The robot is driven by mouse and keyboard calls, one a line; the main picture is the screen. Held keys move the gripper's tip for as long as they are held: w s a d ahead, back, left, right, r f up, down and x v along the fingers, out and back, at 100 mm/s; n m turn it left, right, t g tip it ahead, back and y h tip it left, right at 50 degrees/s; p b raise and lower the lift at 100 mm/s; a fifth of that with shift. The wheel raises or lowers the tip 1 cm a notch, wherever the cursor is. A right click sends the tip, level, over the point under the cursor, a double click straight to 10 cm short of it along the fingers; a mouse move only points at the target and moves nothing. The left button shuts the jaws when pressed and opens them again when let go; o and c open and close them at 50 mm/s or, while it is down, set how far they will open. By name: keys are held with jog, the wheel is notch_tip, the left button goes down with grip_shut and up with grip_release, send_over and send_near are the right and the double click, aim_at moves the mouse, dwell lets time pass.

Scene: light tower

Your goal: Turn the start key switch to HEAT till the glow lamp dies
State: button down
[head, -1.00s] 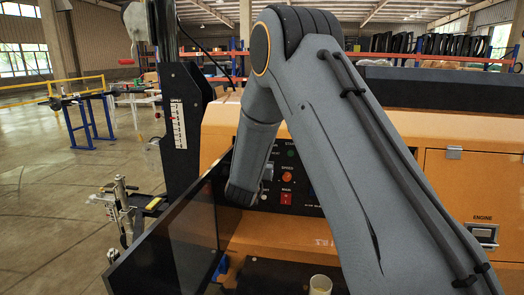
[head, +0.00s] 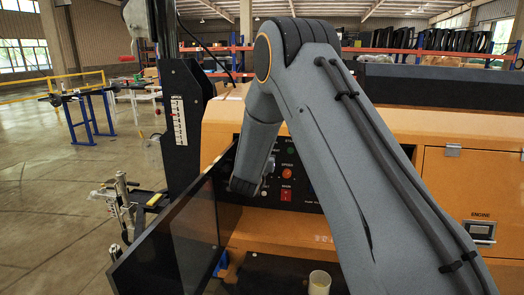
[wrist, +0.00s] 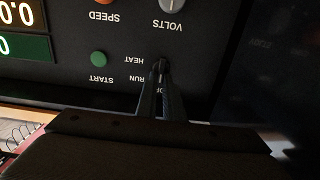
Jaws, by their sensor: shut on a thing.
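The black control panel (wrist: 205,75) appears upside down in the wrist view. My gripper (wrist: 161,70) is shut on the start key switch, beside the HEAT and RUN labels; the OFF label is partly covered by the fingers. The switch is mostly hidden between the fingertips, so its exact position cannot be read. I cannot identify a glow lamp in either view. In the head view my arm covers part of the panel (head: 310,205), and the gripper is hidden there.
A green START button (wrist: 98,58) is left of the fingers. A VOLTS knob (wrist: 174,5) and an orange SPEED control (wrist: 103,2) are near the top edge. In the head view a dark open door (head: 185,235) stands left of my arm, and a pale cup (head: 319,283) is below.

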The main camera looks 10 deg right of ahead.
jog(key=m+b, duration=0.6)
jog(key=b, duration=0.1)
jog(key=d+f+m+b, duration=0.1)
jog(key=m+b, duration=0.4)
jog(key=b, duration=0.2)
jog(key=m+b, duration=0.6)
jog(key=b, duration=0.1)
jog(key=shift+s+d+f+m+b, duration=0.2)
jog(key=shift+s+f+m+b, duration=0.1)
jog(key=shift+b, duration=0.1)
jog(key=c, duration=1.9)
grip_release()
jog(key=shift+o, duration=0.2)
